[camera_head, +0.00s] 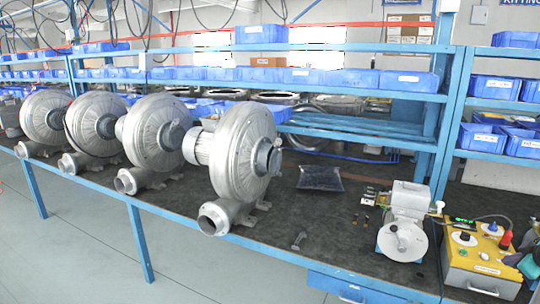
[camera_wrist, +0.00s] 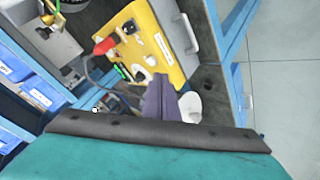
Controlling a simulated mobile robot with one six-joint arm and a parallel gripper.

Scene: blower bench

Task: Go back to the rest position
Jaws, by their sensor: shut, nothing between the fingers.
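My gripper (camera_wrist: 161,82) shows in the wrist view as a narrow purple-grey pair of fingers above a dark bar and a teal body. It is shut and holds nothing. In the head view my gripper (camera_head: 513,260) comes in at the right edge, in front of the yellow control box (camera_head: 482,270). In the wrist view the yellow control box (camera_wrist: 168,52) lies beyond the fingertips, with a red plug on its panel. I cannot tell whether the fingers touch the box. A white rounded part beside the fingers is partly hidden.
Several grey blowers (camera_head: 240,165) stand along the dark bench top (camera_head: 290,215). A small grey machine (camera_head: 405,225) stands left of the yellow box. Blue bins (camera_head: 495,88) fill the shelves. The floor (camera_head: 90,250) in front is clear.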

